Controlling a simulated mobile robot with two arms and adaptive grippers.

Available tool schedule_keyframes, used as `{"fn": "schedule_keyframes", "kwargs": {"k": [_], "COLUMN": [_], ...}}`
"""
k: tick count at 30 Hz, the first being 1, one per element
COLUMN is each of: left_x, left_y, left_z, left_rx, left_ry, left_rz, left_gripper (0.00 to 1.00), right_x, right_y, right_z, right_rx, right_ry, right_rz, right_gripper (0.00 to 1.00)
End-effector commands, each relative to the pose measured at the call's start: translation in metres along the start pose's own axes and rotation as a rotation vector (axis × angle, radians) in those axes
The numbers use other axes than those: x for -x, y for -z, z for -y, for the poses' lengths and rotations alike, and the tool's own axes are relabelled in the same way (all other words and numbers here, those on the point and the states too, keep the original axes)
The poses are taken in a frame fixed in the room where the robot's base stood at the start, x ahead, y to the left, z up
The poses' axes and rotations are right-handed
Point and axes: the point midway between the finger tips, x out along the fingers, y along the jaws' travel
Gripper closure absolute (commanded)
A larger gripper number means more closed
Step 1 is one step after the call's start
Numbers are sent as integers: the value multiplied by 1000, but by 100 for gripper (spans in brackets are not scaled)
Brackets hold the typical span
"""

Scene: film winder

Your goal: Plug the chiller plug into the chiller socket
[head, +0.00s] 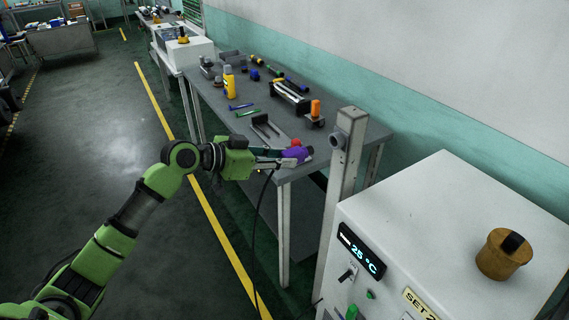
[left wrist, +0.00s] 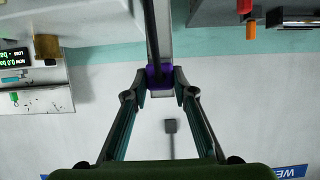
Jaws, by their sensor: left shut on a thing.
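The purple chiller plug (head: 297,154) is held in my left gripper (head: 290,158), which is shut on it at the front corner of the grey table. A black cable hangs down below the gripper. The plug also shows as a purple piece between the fingertips in the left wrist view (left wrist: 159,76). Plug and socket appear apart in the head view. The fingers hide part of the plug. My right gripper is in neither view.
The white chiller cabinet (head: 440,240) with a 25 °C display stands front right, with a brown round item (head: 503,254) on top. The grey table (head: 214,98) behind the gripper carries tools, a yellow bottle (head: 229,83) and an orange-topped item (head: 315,109). Floor at left is clear.

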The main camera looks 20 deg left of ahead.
Motion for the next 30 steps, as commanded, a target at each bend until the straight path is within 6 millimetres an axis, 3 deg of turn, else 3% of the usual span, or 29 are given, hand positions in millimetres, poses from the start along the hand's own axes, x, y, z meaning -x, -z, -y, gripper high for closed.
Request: {"fn": "schedule_keyframes", "kwargs": {"k": [8,21,30], "left_x": [-3,-41,-51], "left_y": [2,18,22], "left_z": [-1,-1,-1], "left_rx": [-1,0,-2], "left_ry": [0,0,0], "left_rz": [-2,-3,-1], "left_gripper": [98,98,98], "right_x": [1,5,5], "right_y": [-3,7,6], "right_z": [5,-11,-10], "right_rx": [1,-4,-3], "right_ry": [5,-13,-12], "right_rz": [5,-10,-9], "right_gripper": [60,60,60]}}
